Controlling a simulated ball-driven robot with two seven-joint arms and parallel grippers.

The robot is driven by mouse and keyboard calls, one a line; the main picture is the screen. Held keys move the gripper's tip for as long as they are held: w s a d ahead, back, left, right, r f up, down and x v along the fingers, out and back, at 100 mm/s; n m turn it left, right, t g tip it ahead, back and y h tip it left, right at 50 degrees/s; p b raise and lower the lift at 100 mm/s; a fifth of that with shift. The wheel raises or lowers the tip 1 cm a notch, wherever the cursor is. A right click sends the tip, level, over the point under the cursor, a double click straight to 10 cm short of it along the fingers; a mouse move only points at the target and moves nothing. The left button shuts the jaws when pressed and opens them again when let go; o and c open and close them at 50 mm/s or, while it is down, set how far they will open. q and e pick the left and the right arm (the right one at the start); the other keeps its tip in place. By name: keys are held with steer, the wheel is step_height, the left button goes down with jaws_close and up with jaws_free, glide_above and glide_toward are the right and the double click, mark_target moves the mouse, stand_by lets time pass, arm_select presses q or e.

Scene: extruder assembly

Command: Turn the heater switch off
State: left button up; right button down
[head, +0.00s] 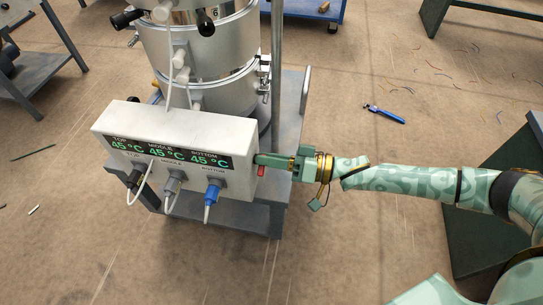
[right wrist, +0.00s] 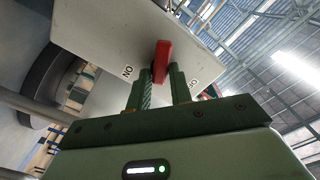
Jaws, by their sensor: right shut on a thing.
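The heater control box (head: 222,137) is white. The red heater switch (head: 261,171) sits on the box's right side. In the right wrist view the red switch (right wrist: 163,58) stands out from the white panel between a label like "ON" on its left and a partly hidden label, perhaps "OFF", on its right. My right gripper (head: 267,160) is at that side of the box. Its green fingers (right wrist: 163,88) are shut on the red switch, one on each side. My left gripper is out of view.
A metal extruder barrel (head: 215,60) with clamps stands behind the box on a grey cart (head: 288,115). Black, grey and blue plugs (head: 212,192) with cables hang at the box's front. A blue-handled tool (head: 385,114) lies on the floor. Floor to the right is mostly open.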

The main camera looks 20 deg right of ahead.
arm_select(q)
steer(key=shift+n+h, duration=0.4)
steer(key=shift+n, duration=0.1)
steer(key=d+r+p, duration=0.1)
steer(key=p, duration=0.1)
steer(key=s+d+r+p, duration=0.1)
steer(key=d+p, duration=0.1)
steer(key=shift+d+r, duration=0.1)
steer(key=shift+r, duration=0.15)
arm_select(e)
steer(key=n, duration=1.4)
steer(key=shift+s+a+f, duration=0.15)
steer(key=shift+s+f, duration=0.1)
steer(key=shift+s, duration=0.05)
steer(key=c, duration=2.2)
jaws_free()
steer(key=shift+n, duration=0.3)
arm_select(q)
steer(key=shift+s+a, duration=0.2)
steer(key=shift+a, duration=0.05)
arm_select(e)
steer(key=c, duration=2.2)
jaws_free()
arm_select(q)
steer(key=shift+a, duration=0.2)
arm_select(e)
steer(key=c, duration=2.2)
jaws_free()
steer(key=c, duration=2.2)
jaws_free()
